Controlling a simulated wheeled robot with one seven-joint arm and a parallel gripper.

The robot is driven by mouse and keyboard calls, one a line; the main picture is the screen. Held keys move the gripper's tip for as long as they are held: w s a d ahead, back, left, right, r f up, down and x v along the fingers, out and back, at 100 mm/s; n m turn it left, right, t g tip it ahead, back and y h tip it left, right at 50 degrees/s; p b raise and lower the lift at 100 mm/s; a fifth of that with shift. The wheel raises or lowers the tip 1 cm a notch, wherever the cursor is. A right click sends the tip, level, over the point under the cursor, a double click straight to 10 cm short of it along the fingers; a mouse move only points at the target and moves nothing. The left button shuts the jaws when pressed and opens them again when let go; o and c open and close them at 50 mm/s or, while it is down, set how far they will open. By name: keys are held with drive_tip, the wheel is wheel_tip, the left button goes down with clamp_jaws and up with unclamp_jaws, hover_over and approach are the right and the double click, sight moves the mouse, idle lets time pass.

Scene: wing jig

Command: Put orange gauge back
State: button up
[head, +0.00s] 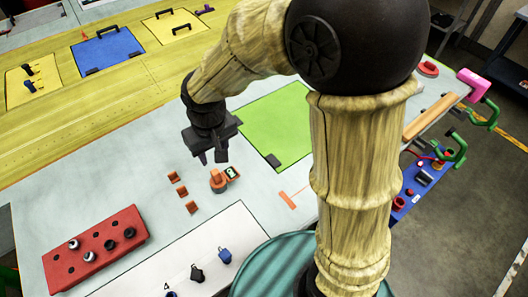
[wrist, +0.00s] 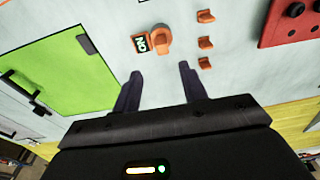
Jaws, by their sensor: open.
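An orange piece with a rounded top (head: 218,181), which looks like the gauge, stands on the pale table below my gripper. It also shows in the wrist view (wrist: 162,40), just beyond the fingertips. A small orange-framed tag with a dark and green face (head: 233,172) sits right beside it, and also shows in the wrist view (wrist: 140,43). My gripper (head: 212,157) is open and empty. Its two dark fingers point toward the orange piece in the wrist view (wrist: 160,72), apart from it. I cannot tell the exact height gap.
Several small orange blocks (head: 181,190) stand in a row beside the piece. A red block with holes and knobs (head: 95,248) is at lower left. A green panel (head: 275,122) lies behind, right. A white panel (head: 205,262) with dark parts is in front.

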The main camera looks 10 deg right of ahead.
drive_tip(key=s+d+f+m, duration=0.1)
drive_tip(key=s+d+m, duration=0.1)
drive_tip(key=d, duration=0.7)
drive_tip(key=s+d+f+m+t, duration=0.1)
drive_tip(key=s+d+m, duration=0.2)
drive_tip(key=d, duration=0.7)
drive_tip(key=shift+h, duration=0.3)
